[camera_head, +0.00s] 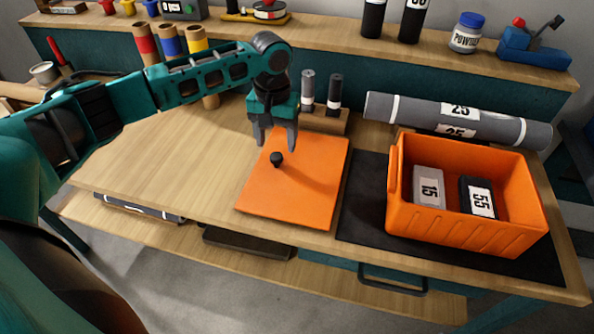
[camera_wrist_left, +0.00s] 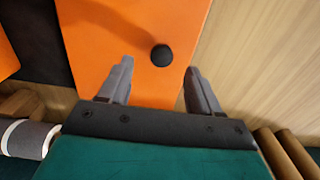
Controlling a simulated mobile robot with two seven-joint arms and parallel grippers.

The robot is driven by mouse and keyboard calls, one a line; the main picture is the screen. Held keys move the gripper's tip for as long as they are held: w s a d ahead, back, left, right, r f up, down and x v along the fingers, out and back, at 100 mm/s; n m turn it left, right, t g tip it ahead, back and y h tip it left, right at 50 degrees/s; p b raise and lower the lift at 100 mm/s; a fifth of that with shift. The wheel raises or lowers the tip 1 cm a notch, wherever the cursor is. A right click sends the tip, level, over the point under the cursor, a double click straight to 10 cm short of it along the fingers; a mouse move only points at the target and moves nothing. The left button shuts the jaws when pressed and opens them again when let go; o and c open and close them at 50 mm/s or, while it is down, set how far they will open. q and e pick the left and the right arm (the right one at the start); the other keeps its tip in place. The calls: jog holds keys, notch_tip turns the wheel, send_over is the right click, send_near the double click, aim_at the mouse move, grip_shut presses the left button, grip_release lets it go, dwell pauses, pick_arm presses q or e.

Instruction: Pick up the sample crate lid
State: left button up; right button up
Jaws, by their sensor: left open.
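The sample crate lid (camera_head: 308,183) is a flat orange board with a small black knob (camera_head: 276,159). It lies on the wooden bench, left of the orange crate (camera_head: 470,222). My left gripper (camera_head: 275,146) is open, pointing down above the lid near its back edge and the knob. In the left wrist view, the lid (camera_wrist_left: 90,35) fills the middle, and the knob (camera_wrist_left: 161,55) shows just beyond the open fingertips (camera_wrist_left: 157,78), between their lines. Nothing is between the fingers. My right gripper is not in view.
The crate holds a grey block (camera_head: 428,187) marked 15 and a dark block (camera_head: 478,198) marked 55, on a black mat (camera_head: 362,215). Bench (camera_head: 150,160) left of the lid is clear.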

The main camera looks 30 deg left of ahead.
aim_at(276, 156)
pick_arm(q)
notch_tip(276, 156, down, 4)
jog(key=shift+a+f, duration=0.1)
jog(key=shift+c, duration=0.3)
grip_shut()
dwell(0.3)
